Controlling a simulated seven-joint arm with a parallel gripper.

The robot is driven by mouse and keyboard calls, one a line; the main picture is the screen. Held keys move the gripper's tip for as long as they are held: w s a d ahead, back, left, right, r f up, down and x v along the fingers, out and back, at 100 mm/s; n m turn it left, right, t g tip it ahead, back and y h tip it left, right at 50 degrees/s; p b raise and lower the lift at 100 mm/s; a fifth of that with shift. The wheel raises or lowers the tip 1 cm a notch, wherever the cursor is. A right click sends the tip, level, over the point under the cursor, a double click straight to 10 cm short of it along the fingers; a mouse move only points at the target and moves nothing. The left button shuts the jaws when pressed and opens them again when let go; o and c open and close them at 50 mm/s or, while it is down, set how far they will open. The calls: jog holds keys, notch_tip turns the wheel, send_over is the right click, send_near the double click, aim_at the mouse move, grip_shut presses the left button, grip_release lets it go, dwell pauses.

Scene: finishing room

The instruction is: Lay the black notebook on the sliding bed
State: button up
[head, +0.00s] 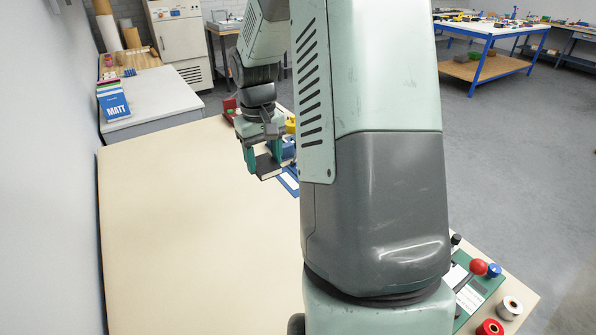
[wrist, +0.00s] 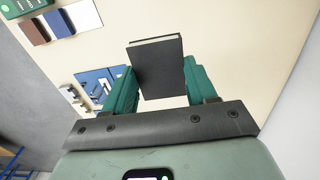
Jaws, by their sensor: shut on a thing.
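The black notebook (head: 265,167) is between the two green fingers of my gripper (head: 267,160), held above the cream table. In the wrist view, the notebook (wrist: 158,62) shows its dark cover and a pale page edge along the top. My gripper (wrist: 160,82) is shut on it, with a finger at either side. A blue flat piece (head: 289,181) lies just right of the gripper, partly hidden by my arm. It also shows in the wrist view (wrist: 93,82), left of the notebook. I cannot tell whether it belongs to the sliding bed.
The cream tabletop (head: 190,240) is bare left of my arm. A red item (head: 230,107) stands behind the gripper. A white bench (head: 160,95) holds a blue MATT box (head: 115,106).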

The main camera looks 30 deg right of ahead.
jog(key=s+a+r, duration=0.1)
jog(key=a+r, duration=0.4)
jog(key=a, duration=0.1)
jog(key=s+d+f, duration=0.3)
jog(key=d+f, duration=0.1)
jog(key=d, duration=0.4)
jog(key=s+d+f, duration=0.4)
jog(key=d, duration=0.4)
jog(key=s+d+f, duration=0.3)
jog(key=d+f, duration=0.1)
jog(key=d, duration=0.5)
jog(key=s+d+f, duration=0.5)
jog(key=s+d, duration=0.2)
jog(key=s, duration=0.3)
jog(key=s+d+f, duration=0.4)
jog(key=s+d, duration=0.2)
jog(key=s, duration=0.4)
jog(key=shift+s+f, duration=0.15)
jog(key=shift+f, duration=2.75)
jog(key=shift+f, duration=0.6)
jog(key=o, duration=0.7)
